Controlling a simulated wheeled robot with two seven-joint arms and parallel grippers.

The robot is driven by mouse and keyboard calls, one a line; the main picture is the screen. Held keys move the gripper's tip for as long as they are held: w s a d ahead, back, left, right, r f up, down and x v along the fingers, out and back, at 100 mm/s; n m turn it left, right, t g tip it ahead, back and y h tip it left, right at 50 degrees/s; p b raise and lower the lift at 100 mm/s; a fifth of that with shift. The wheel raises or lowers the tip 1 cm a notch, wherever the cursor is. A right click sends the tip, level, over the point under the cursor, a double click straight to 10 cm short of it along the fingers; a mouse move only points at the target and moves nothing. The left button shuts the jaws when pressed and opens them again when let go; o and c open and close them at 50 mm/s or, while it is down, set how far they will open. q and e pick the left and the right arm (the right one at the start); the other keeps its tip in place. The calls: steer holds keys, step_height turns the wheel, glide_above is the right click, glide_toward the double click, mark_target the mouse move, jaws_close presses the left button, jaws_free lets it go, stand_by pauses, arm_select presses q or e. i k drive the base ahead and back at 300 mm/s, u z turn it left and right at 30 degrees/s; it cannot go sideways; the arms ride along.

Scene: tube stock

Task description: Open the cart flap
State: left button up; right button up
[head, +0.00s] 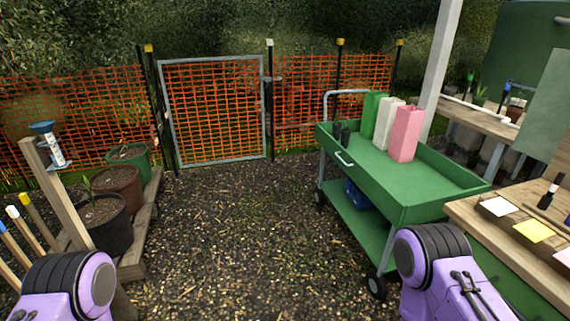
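A green cart (440,205) stands at the right, with a raised-wall top tray and a lower shelf. Its left side wall, the flap (370,182), carries a small pale handle (344,158) near its far end. The flap looks upright and shut. Green (374,112), white (388,120) and pink (407,135) tall blocks stand in the tray, with small dark pots (341,136) at its far left corner. Parts of my purple left and right arms show at the bottom corners, apart from the flap. Neither gripper is in view.
A wooden bench (520,258) with coloured cards adjoins the cart at right. Potted plants (117,190) stand on a wooden rack at left. A metal-framed gate (214,110) in orange mesh fencing is behind. The gravel ground (240,240) between is clear.

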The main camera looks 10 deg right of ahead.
mark_target(394, 208)
steer(key=u, duration=0.5)
steer(key=i, duration=2)
steer(key=z, duration=1.5)
steer(key=i, duration=1.15)
steer(key=z, duration=1)
